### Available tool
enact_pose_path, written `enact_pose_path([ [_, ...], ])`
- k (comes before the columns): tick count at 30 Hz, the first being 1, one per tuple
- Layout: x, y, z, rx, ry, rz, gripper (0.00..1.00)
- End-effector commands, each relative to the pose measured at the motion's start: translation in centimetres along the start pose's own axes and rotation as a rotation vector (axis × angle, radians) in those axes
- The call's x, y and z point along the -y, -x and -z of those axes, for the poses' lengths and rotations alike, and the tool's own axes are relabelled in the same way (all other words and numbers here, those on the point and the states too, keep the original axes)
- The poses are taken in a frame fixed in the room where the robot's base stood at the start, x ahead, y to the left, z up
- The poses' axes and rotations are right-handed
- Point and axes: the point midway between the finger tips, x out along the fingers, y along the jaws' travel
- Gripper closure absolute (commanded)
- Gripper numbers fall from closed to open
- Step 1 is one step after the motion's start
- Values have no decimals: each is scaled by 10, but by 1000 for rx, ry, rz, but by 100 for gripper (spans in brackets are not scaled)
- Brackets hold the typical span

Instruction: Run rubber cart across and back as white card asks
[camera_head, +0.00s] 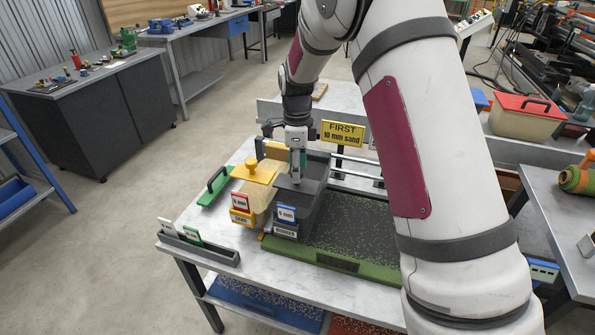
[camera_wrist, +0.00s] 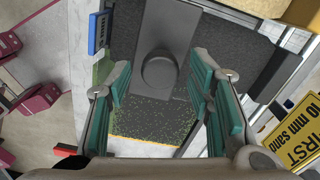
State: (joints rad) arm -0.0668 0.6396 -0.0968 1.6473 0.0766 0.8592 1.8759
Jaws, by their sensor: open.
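The dark grey rubber cart (camera_head: 312,205), labelled RUBBER, stands at the left end of the turf bed (camera_head: 365,235) and carries a blue-edged card (camera_head: 286,214) that seems to read 5 mm. My gripper (camera_head: 297,174) is over this cart, pointing down. In the wrist view my open gripper (camera_wrist: 158,85) has teal pads either side of the cart's round dark knob (camera_wrist: 158,70); I cannot tell whether they touch it. The yellow sand cart (camera_head: 258,174), with a red-edged card (camera_head: 240,201), stands just left of it.
A yellow sign (camera_head: 343,133) reads "FIRST 10 mm sand" behind the bed. Metal rails (camera_head: 350,180) run along the back. A green-handled tool (camera_head: 215,185) lies left of the sand cart. A beige bin with a red lid (camera_head: 527,108) stands at right. My arm hides the bed's right end.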

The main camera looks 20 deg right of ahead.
Motion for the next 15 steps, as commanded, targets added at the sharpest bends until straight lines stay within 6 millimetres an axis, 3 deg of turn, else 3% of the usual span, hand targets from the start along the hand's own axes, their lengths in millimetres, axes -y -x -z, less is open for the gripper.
enact_pose_path([
  [6, 0, -17, 1, -1, -1, 0, 53],
  [15, 0, -19, 0, 0, 0, 1, 53],
])
